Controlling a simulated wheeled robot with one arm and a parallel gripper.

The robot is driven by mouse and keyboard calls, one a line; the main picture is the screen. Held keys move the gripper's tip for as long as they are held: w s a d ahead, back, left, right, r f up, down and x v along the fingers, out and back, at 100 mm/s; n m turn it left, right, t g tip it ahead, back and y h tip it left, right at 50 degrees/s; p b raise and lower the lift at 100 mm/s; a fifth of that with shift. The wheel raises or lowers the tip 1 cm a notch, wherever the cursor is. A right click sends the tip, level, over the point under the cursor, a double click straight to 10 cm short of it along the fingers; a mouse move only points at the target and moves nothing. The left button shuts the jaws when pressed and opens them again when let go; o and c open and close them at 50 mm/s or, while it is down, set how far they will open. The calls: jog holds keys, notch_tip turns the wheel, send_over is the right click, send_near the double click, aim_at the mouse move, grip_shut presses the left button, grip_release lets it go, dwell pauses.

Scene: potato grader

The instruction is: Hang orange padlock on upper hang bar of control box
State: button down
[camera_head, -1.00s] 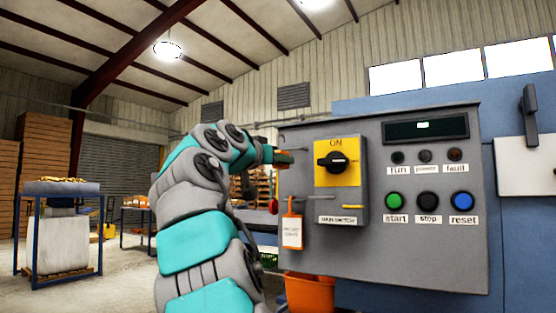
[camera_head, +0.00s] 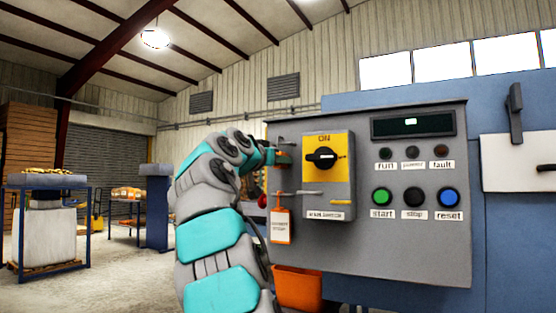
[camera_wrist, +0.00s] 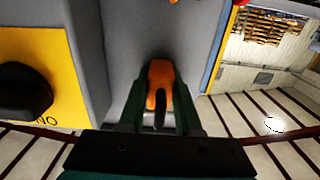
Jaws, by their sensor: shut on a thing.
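The grey control box (camera_head: 420,240) fills the right half of the head view, with a yellow main switch panel (camera_head: 340,150). My gripper (camera_head: 284,158) is at the box's upper left side, left of the switch panel. In the wrist view my gripper (camera_wrist: 159,105) is shut on the orange padlock (camera_wrist: 160,76), which sits between the fingers close to the grey box face. The upper hang bar (camera_head: 287,143) shows only as a short piece by the gripper. Whether the padlock touches it cannot be told. The lower bar (camera_head: 308,193) has an orange-edged tag (camera_head: 281,225) hanging from it.
An orange bin (camera_head: 298,289) stands below the box. The switch panel juts out right of my gripper, with its black knob (camera_head: 322,157). Tables (camera_head: 48,181) and stacked crates stand far left, with open floor between.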

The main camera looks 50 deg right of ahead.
jog(key=shift+f, duration=0.2)
jog(key=c, duration=0.5)
grip_release()
